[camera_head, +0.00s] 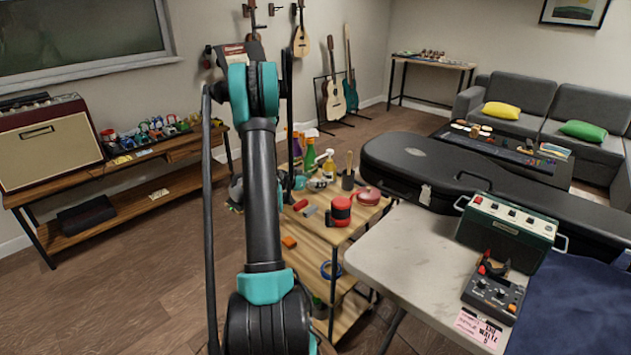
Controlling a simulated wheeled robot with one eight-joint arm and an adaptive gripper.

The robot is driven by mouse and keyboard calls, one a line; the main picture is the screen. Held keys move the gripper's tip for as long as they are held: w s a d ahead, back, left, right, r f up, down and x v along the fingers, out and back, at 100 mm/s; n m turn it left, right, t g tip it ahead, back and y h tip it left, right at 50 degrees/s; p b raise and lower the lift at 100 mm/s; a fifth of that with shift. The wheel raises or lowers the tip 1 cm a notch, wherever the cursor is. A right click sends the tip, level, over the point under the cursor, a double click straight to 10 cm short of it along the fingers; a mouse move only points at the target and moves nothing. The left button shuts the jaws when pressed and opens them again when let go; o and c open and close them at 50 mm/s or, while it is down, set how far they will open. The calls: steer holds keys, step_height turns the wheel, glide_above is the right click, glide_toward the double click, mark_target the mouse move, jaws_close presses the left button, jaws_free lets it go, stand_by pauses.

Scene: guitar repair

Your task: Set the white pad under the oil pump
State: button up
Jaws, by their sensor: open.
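My arm rises through the middle of the head view and bends over at a teal joint near the top. My gripper is hidden behind the arm, so its jaws do not show. A wooden cart (320,234) stands just right of the arm. On it are a green bottle (309,156), a yellow spray bottle (328,164), a dark cup with a brush (348,180) and a red-and-black can (340,211). I cannot tell which item is the oil pump. I cannot pick out a white pad; the arm covers the cart's left part.
A pale table (410,262) at right holds a green amplifier-like box (505,228), a dark device with knobs (493,292) and a pink label. A black guitar case (470,180) lies behind. A wooden bench (150,190) stands at left. The floor between bench and arm is clear.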

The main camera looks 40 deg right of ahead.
steer(key=shift+r, duration=0.2)
steer(key=v, duration=1.2)
steer(key=shift+a+r, duration=0.15)
steer(key=shift+r, duration=0.4)
steer(key=s+a+f+n+t+y, duration=0.1)
steer(key=s+a+n+y, duration=0.3)
steer(key=a, duration=1)
steer(key=s+a+f+n+t+y, duration=0.1)
steer(key=s+a+n+y, duration=0.4)
steer(key=a, duration=0.9)
steer(key=s+a+f+n+t+y, duration=0.1)
steer(key=s+a+n+y, duration=0.3)
steer(key=s+a+n, duration=0.4)
steer(key=s+a, duration=0.1)
steer(key=a, duration=0.5)
steer(key=shift+y, duration=0.3)
steer(key=shift+s+d, duration=0.1)
